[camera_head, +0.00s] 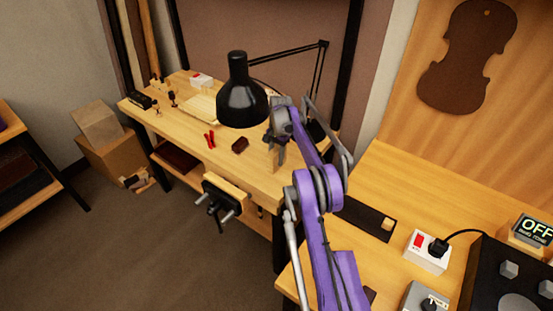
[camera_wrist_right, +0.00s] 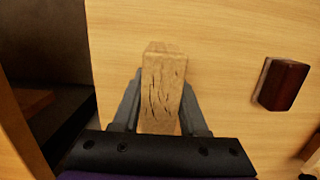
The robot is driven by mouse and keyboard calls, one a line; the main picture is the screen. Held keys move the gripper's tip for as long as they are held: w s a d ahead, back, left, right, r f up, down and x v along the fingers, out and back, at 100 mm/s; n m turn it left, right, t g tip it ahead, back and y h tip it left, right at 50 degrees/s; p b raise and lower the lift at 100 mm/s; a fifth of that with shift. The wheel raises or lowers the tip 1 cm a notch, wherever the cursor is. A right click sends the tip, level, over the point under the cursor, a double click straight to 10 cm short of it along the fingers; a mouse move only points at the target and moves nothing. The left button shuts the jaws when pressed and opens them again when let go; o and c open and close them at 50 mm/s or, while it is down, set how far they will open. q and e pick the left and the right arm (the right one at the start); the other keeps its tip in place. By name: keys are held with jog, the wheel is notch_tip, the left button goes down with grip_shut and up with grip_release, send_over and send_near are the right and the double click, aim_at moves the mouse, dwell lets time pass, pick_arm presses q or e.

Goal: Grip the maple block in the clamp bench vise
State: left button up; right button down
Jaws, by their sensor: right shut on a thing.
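My right gripper (camera_head: 278,150) reaches over the right part of the workbench, fingers pointing down. In the right wrist view the right gripper (camera_wrist_right: 160,105) is shut on the maple block (camera_wrist_right: 162,92), a light brown piece with dark grain streaks standing between its two fingers. In the head view the block (camera_head: 276,158) is a small tan sliver, partly hidden by the gripper. Whether it touches the bench top is unclear. The bench vise (camera_head: 226,189), with a wooden jaw and metal rods, is on the bench's front edge, left of the gripper. My left gripper is out of view.
A dark red-brown block (camera_head: 240,145) lies on the workbench (camera_head: 190,133) between vise and lamp. Red-handled tools (camera_head: 210,140) lie left of it. The black desk lamp (camera_head: 243,98) hangs low beside my right arm. A power switch box (camera_head: 427,252) sits on the right table.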

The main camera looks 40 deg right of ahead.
notch_tip(320, 180, up, 10)
jog(key=p, duration=0.3)
jog(key=shift+w, duration=0.15)
jog(key=shift+r, duration=0.3)
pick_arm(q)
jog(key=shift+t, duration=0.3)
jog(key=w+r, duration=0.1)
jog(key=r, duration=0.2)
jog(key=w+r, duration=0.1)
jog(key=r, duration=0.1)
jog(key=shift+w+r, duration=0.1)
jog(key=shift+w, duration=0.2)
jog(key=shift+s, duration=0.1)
pick_arm(e)
jog(key=shift+s+f, duration=0.1)
jog(key=shift+s, duration=0.15)
